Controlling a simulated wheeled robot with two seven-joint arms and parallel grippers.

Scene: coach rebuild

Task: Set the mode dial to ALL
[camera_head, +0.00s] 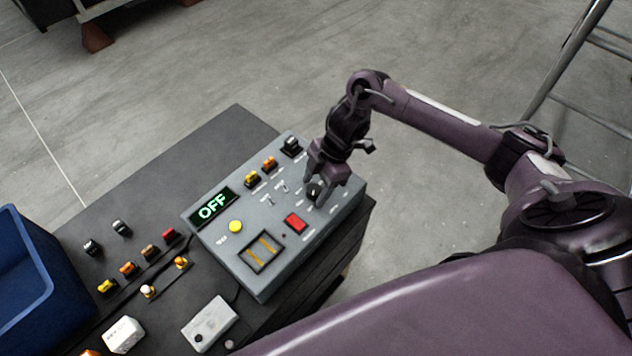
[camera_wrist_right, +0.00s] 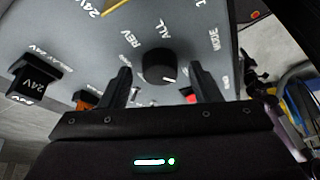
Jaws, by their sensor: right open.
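The mode dial (camera_head: 313,190) is a round black knob on the right part of the grey control panel (camera_head: 218,236). My right gripper (camera_head: 316,194) is over it, pointing down. In the right wrist view the dial (camera_wrist_right: 158,66) sits between the two spread fingers of the right gripper (camera_wrist_right: 160,76), with a gap on each side. A short white mark on the dial points to the lower right, away from the ALL label at its top. REV is printed to the upper left. My left gripper is not in view.
The display (camera_head: 213,206) reads OFF. Toggles and coloured plugs line the panel's back edge. A blue bin (camera_head: 40,262) and loose plugs are at left.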

